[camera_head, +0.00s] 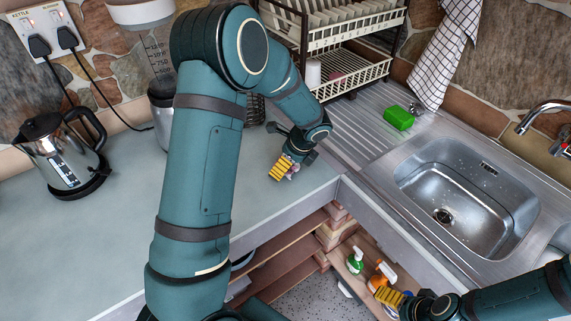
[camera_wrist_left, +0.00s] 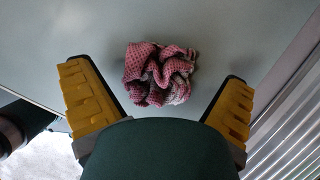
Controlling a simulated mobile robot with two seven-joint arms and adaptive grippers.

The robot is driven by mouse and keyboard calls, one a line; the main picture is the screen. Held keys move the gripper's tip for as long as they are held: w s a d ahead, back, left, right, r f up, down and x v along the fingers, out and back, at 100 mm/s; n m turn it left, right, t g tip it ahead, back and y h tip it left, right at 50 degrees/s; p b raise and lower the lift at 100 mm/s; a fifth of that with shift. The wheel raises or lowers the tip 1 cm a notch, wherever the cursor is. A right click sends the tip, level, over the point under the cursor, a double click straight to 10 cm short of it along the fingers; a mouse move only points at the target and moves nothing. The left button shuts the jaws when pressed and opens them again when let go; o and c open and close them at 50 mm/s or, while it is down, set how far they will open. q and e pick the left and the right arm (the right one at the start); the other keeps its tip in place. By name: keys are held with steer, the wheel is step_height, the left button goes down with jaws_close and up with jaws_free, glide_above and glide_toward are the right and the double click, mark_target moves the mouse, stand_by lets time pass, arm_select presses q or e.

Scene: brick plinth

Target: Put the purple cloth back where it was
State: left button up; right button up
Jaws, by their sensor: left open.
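The purple cloth (camera_wrist_left: 160,74) is a crumpled, pinkish-purple knitted bundle lying on the grey worktop. In the left wrist view it sits between and just beyond the yellow fingertips, with clear gaps on both sides. In the head view only a small bit of the cloth (camera_head: 292,171) shows beside my fingers. My left gripper (camera_head: 281,168) is open above the worktop near the corner by the sink; its spread fingers show in the left wrist view (camera_wrist_left: 157,82). My right gripper (camera_head: 390,297) is low at the bottom right, by the spray bottles; its jaw opening is unclear.
A dish rack (camera_head: 340,80) stands behind, with the ribbed drainer, a green sponge (camera_head: 399,118) and the steel sink (camera_head: 465,185) to the right. A kettle (camera_head: 65,155) stands at left. Spray bottles (camera_head: 356,260) are on a shelf below. The left worktop is mostly clear.

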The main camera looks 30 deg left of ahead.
arm_select(q)
steer(key=p+v, duration=0.1)
steer(key=v, duration=0.9)
steer(key=shift+d+r+p, duration=0.25)
steer(key=shift+r+p, duration=0.05)
steer(key=shift+r, duration=0.05)
